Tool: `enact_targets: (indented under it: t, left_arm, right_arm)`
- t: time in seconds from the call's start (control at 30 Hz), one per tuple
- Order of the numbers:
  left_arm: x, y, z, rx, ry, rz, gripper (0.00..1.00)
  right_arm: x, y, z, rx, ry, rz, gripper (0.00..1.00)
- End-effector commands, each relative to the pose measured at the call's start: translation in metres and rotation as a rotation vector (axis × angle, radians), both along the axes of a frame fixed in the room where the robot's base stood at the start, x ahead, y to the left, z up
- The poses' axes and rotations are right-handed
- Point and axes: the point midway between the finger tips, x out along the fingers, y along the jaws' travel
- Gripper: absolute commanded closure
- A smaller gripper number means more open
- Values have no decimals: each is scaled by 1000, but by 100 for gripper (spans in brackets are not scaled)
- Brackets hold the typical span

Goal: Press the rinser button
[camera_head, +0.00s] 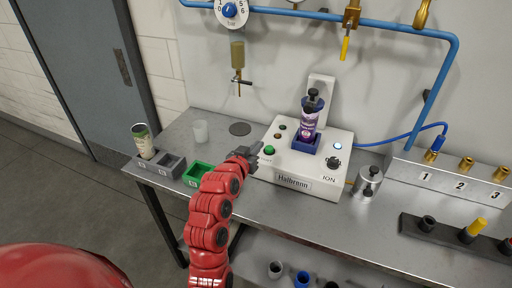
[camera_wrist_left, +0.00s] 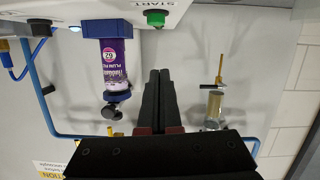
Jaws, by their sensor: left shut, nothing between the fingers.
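The rinser, a white machine marked Halbrann (camera_head: 292,182), stands on the metal bench. Its green button (camera_head: 270,150) is at the front left of its top; in the left wrist view the button (camera_wrist_left: 155,18) shows under the word START. A purple can (camera_head: 310,117) with a black top sits upright in a blue holder (camera_head: 306,142) on the machine. My left gripper (camera_head: 255,149) is shut and empty, close to the left of the green button. In the left wrist view its fingers (camera_wrist_left: 160,75) point toward the button, with a gap in the picture. My right gripper is not in view.
A metal cylinder (camera_head: 368,180) is right of the machine. A blue pipe (camera_head: 375,24) crosses the wall.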

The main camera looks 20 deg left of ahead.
Motion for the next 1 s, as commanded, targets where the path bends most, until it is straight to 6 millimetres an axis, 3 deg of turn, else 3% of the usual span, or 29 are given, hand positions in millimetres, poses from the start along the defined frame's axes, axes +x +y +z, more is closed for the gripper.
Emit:
enact_targets:
  t: [0.43, 0.7, 1.0]
  left_arm:
    - [69, -4, -13, 1, 2, -1, 100]
    - [66, -8, -50, 0, 4, -2, 100]
    - [66, -7, -55, 1, -2, 0, 100]
  right_arm:
    - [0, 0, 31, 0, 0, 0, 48]
    - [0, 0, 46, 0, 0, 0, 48]
    - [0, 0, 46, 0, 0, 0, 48]
